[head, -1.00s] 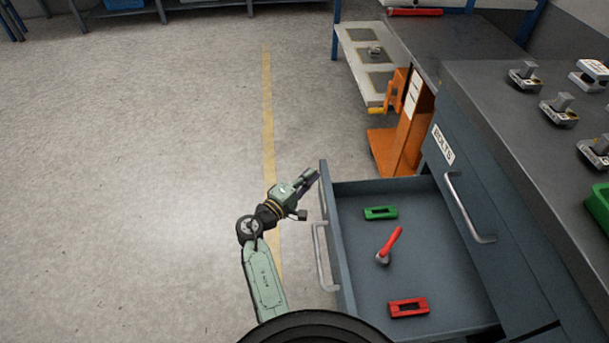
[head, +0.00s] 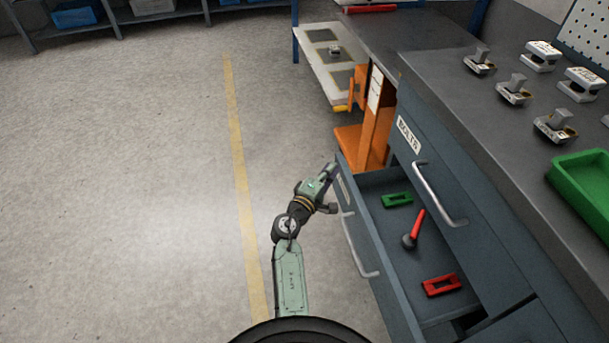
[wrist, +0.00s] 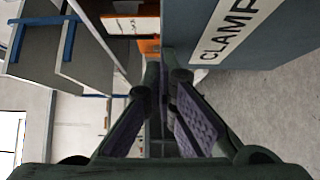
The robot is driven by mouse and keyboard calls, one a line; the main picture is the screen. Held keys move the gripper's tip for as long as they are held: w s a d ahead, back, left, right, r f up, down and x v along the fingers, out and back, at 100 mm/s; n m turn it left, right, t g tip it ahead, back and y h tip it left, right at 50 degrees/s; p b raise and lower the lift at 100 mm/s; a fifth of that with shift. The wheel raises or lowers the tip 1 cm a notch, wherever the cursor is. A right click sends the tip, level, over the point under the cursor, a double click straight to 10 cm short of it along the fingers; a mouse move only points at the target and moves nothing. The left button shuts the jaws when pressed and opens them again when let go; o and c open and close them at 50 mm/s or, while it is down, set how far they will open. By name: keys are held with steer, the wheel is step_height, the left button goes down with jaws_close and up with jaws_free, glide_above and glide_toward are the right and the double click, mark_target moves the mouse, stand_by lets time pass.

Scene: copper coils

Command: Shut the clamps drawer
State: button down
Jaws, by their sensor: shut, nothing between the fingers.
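The clamps drawer (head: 393,300) stands partly open below the bolts drawer (head: 408,135) in the head view. Inside lie a green frame-shaped piece (head: 397,200), a red-handled tool (head: 416,230) and a red frame-shaped piece (head: 441,286). My gripper (head: 331,170) is shut and empty at the far end of the drawer front, beyond the handle. I cannot tell whether its fingertips (wrist: 163,85) touch the front.
The grey bench top (head: 450,95) at the right holds several metal clamp-like pieces and a green tray (head: 585,190). An orange stand (head: 365,135) and a pale shelf (head: 325,65) are beyond the drawer. The floor (head: 130,190) at the left is clear.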

steer(key=w+d, duration=0.3)
steer(key=d, duration=1.4)
steer(key=shift+w+d, duration=0.15)
steer(key=shift+w, duration=0.05)
steer(key=shift+d+r, duration=0.1)
